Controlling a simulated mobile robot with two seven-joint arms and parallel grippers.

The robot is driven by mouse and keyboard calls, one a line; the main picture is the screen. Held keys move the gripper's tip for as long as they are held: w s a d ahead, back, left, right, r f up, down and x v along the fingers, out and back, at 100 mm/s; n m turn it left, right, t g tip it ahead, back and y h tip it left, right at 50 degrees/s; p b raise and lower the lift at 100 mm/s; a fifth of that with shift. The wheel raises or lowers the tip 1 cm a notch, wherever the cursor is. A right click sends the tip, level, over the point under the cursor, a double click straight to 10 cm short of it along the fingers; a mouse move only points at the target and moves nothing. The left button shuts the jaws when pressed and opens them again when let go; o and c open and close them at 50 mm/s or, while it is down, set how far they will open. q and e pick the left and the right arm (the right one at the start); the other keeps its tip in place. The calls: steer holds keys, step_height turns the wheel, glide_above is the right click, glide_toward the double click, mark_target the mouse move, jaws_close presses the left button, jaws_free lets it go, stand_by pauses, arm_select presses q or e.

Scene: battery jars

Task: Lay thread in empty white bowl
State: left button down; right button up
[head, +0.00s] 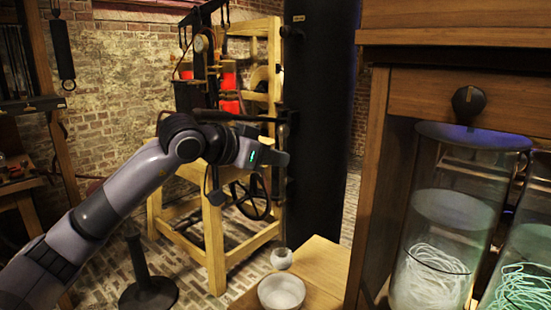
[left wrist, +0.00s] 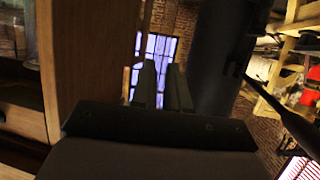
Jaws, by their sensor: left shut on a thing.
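A white bowl (head: 281,293) stands on the low wooden top at the bottom centre of the head view and looks empty. A smaller round whitish pot (head: 281,258) is just behind it. White thread (head: 430,283) lies coiled in a glass jar at the right, and pale green thread (head: 521,290) in another jar. My left gripper (head: 278,158) is in the air, above and behind the bowl in the picture, pointing right. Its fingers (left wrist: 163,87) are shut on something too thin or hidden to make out. My right gripper is not in view.
The glass jars (head: 455,190) stand in a wooden cabinet (head: 455,17) at the right. A tall dark column (head: 318,110) rises behind my left gripper. A wooden frame with a wheel (head: 215,240) stands behind my arm. The air above the bowl looks clear.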

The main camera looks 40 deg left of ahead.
arm_select(q)
step_height(320, 180, down, 7)
steer(key=b, duration=0.5)
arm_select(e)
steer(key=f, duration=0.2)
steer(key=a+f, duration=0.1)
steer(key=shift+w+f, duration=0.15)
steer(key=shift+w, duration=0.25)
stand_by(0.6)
arm_select(q)
step_height(320, 180, up, 8)
steer(key=p, duration=0.6)
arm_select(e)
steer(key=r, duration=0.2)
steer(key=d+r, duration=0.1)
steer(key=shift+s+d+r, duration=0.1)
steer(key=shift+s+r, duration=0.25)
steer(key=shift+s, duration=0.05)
arm_select(q)
steer(key=shift+f, duration=0.2)
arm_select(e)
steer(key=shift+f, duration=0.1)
